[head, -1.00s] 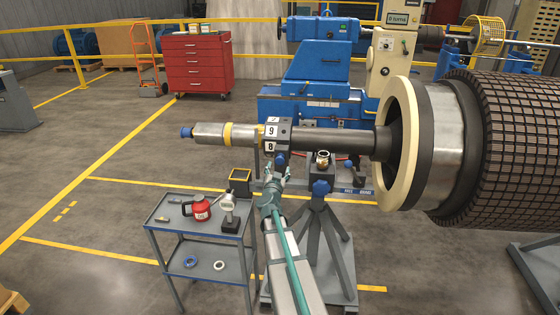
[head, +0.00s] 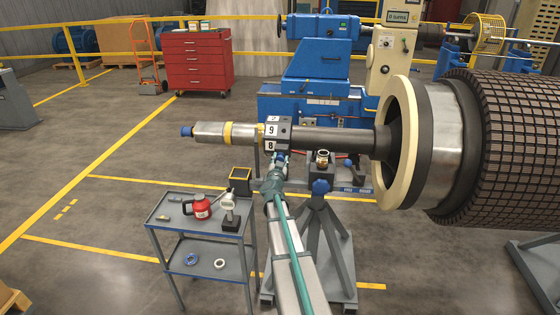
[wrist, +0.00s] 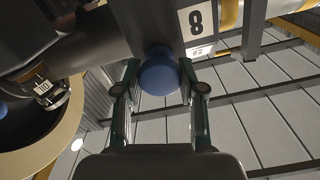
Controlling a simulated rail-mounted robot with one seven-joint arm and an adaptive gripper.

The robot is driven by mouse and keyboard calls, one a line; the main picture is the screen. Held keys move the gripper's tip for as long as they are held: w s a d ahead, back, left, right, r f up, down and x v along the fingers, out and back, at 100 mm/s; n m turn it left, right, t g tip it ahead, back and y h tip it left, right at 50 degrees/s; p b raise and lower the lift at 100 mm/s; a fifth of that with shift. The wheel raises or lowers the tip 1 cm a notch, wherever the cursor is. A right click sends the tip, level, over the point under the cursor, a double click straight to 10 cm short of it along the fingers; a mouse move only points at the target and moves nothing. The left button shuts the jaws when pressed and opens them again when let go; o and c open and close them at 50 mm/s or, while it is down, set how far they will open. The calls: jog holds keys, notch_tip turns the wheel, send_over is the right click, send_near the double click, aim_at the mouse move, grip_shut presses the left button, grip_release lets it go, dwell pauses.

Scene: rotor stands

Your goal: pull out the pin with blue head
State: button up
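The pin's round blue head (wrist: 159,75) sticks out from the underside of a dark collar (wrist: 195,22) marked 8 in the wrist view. The collar (head: 271,131) sits around the shaft in the head view, with the faces 9 and 8 showing. My gripper (wrist: 161,78) has one finger on each side of the blue head. The fingers are spread, with narrow gaps seeming to show beside the head; contact is not clear. In the head view my gripper (head: 279,168) is just below the collar and mostly hides the blue head. The pin's shank is hidden.
The shaft (head: 335,140) runs right to a large rotor (head: 500,140). A grey stand (head: 318,220) with a blue top is right of my arm. A cart (head: 172,214) with a red can (head: 201,206) is at left. Open floor lies farther left.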

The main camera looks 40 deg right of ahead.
grip_shut()
jog(key=p+v, duration=0.1)
jog(key=v, duration=0.2)
jog(key=shift+s+a+f, duration=0.1)
jog(key=shift+s+a, duration=0.1)
jog(key=o, duration=0.8)
grip_release()
jog(key=shift+s+a, duration=0.1)
jog(key=shift+a, duration=0.05)
jog(key=v, duration=1.1)
jog(key=shift+s+a, duration=0.25)
jog(key=shift+a, duration=0.05)
